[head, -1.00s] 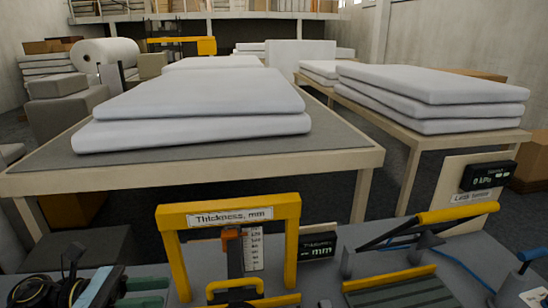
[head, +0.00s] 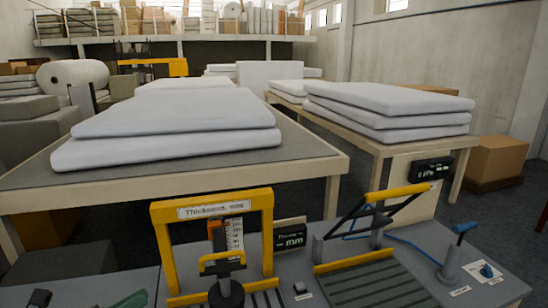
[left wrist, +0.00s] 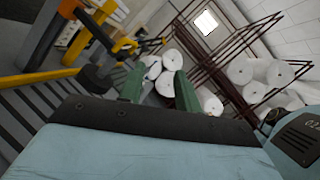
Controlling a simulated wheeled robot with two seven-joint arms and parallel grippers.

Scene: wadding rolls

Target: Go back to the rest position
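My left gripper (head: 128,302) barely shows at the bottom left edge of the head view, as a bit of green finger. In the left wrist view its two green fingers (left wrist: 160,90) stand apart with nothing between them but distant white rolls, so it is open and empty. My right gripper is in neither view. The grey bench (head: 318,292) carries a yellow thickness gauge frame (head: 263,232) and a tester with a yellow-handled lever (head: 400,193). In the left wrist view a yellow frame (left wrist: 98,38) is at the upper left, beyond the fingers.
White wadding slabs (head: 180,135) lie on a large table (head: 310,166) behind the bench. More slabs (head: 390,110) are stacked on a second table (head: 372,146) at the right. A cardboard box (head: 497,158) stands on the floor at the right. White rolls (left wrist: 243,72) hang on a rack.

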